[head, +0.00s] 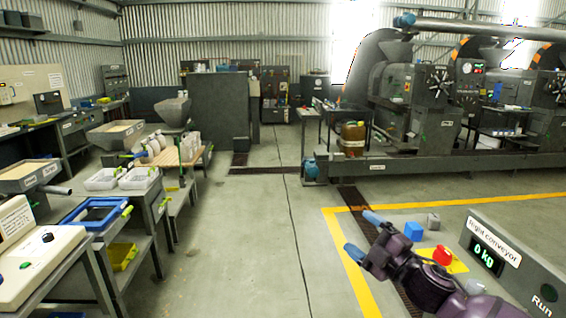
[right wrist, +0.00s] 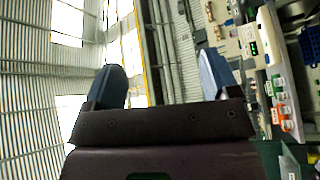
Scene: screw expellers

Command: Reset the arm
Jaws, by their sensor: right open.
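My right arm comes in from the lower right of the head view. Its gripper (head: 363,235) has two blue fingertips set well apart, with nothing between them. It hangs above the floor by the yellow line, left of the right conveyor panel. In the right wrist view the two fingers of my right gripper (right wrist: 163,82) also stand apart and empty, with wall and window behind them. My left gripper and left arm are not in view.
The right conveyor panel (head: 507,262), reading 0 kg, stands close to my right arm. Benches with trays (head: 122,178) line the left. The middle floor (head: 262,240) is clear.

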